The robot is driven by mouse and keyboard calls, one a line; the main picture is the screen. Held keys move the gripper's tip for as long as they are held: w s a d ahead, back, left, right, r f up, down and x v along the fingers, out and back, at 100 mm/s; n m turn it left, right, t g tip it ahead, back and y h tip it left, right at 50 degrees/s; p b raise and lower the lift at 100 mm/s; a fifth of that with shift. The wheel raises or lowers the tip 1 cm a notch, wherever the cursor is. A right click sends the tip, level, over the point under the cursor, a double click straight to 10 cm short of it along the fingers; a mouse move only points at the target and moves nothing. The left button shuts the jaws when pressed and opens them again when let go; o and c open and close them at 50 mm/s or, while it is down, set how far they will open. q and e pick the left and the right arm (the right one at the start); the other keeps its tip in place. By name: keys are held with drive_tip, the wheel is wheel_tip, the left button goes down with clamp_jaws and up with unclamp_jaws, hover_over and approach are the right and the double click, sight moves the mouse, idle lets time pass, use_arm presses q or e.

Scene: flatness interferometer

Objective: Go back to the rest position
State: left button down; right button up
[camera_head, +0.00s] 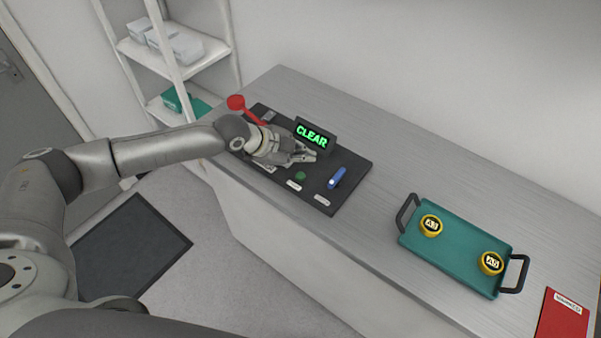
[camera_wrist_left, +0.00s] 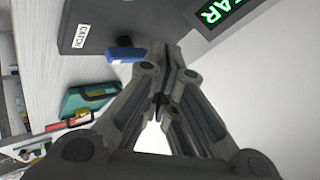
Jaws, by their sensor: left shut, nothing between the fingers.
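My left gripper (camera_head: 308,155) is over the black control panel (camera_head: 327,200) on the bench, in front of a display (camera_head: 317,136) that reads CLEAR in green. Its fingers are closed together with nothing between them, as the left wrist view (camera_wrist_left: 165,75) also shows. A blue switch or lever (camera_head: 337,178) is just right of the gripper, and it also shows in the left wrist view (camera_wrist_left: 125,51). A green button (camera_head: 300,175) sits below the fingers. A red round-headed part (camera_head: 236,102) is behind my left wrist. My right gripper is not in view.
A teal tray (camera_head: 447,265) with black handles stands to the right, holding two yellow round pieces (camera_head: 430,226) (camera_head: 491,263) with labels. A red labelled item (camera_head: 563,318) lies at the lower right. White shelves (camera_head: 180,65) stand at the back left. Bench between panel and tray is clear.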

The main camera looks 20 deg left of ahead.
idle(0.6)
use_arm(q)
drive_tip(key=s+d+f+n+g, duration=0.2)
drive_tip(key=s+d+f+n, duration=0.15)
drive_tip(key=s+d, duration=1.1)
drive_tip(key=s+a+f+n+g+y, duration=0.1)
drive_tip(key=s+a+n+y, duration=0.2)
drive_tip(key=s+a+n, duration=0.5)
drive_tip(key=s+a+f+n+y, duration=0.25)
drive_tip(key=s+a+n, duration=0.25)
drive_tip(key=s+a, duration=0.55)
wheel_tip(320, 180, down, 30)
drive_tip(key=g+b, duration=0.1)
drive_tip(key=b, duration=0.4)
drive_tip(key=s+a+f+m+g+b, duration=0.1)
drive_tip(key=s+a+f+b, duration=0.2)
drive_tip(key=s+f, duration=1.4)
wheel_tip(320, 180, down, 4)
drive_tip(key=shift+r+g+y+b, duration=0.1)
drive_tip(key=shift+g+y+b, duration=0.2)
drive_tip(key=shift+y+b, duration=0.25)
